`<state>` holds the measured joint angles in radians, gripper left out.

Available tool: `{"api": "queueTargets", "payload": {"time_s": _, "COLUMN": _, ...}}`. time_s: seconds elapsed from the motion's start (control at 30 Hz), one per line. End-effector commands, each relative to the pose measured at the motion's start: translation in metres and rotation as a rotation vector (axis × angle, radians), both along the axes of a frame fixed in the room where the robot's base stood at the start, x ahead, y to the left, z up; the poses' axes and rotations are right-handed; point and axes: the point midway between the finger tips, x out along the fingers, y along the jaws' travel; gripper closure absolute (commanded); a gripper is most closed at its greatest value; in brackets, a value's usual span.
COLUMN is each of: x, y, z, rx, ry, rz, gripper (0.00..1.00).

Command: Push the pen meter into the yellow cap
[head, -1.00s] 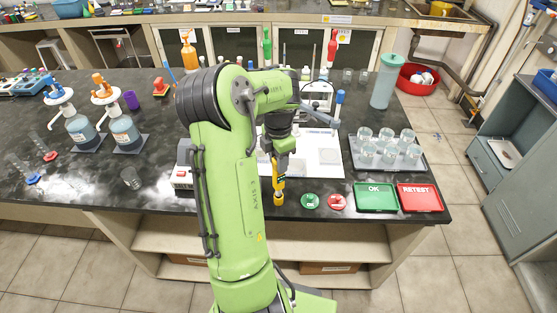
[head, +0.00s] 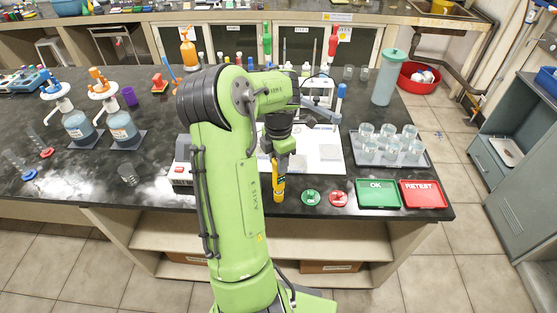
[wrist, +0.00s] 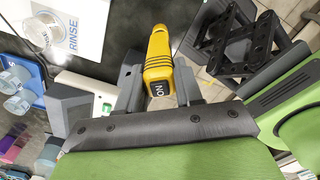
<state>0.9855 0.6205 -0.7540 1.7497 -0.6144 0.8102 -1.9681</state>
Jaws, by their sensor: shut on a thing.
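The yellow pen meter (head: 279,186) is upright, or nearly so, near the front edge of the bench, left of the green disc. My gripper (wrist: 158,82) is shut on the pen meter, with one dark finger on each side. In the wrist view the pen meter (wrist: 158,55) shows its yellow body and a dark end marked ON, nearest the camera. I cannot make out the yellow cap as a separate thing in either view. Whether the pen's lower tip is in it or touching it cannot be told.
A green disc (head: 311,197) and a red disc (head: 338,198) lie right of the pen. Farther right are a green OK tray (head: 378,207) and a red RETEST tray (head: 423,207). A rack of beakers (head: 421,160) stands behind them. The bench's front edge is close.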

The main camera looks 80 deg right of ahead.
Motion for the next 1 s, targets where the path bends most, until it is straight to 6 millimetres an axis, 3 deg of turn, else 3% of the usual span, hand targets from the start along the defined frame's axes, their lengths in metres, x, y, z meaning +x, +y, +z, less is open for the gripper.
{"api": "queueTargets", "payload": {"time_s": 0.23, "x": 0.0, "y": 0.0, "z": -0.011, "rx": 0.0, "ry": 0.0, "rz": 0.0, "gripper": 1.0}}
{"api": "queueTargets", "payload": {"time_s": 1.0, "x": 0.0, "y": 0.0, "z": -0.016, "rx": 0.0, "ry": 0.0, "rz": 0.0, "gripper": 1.0}}
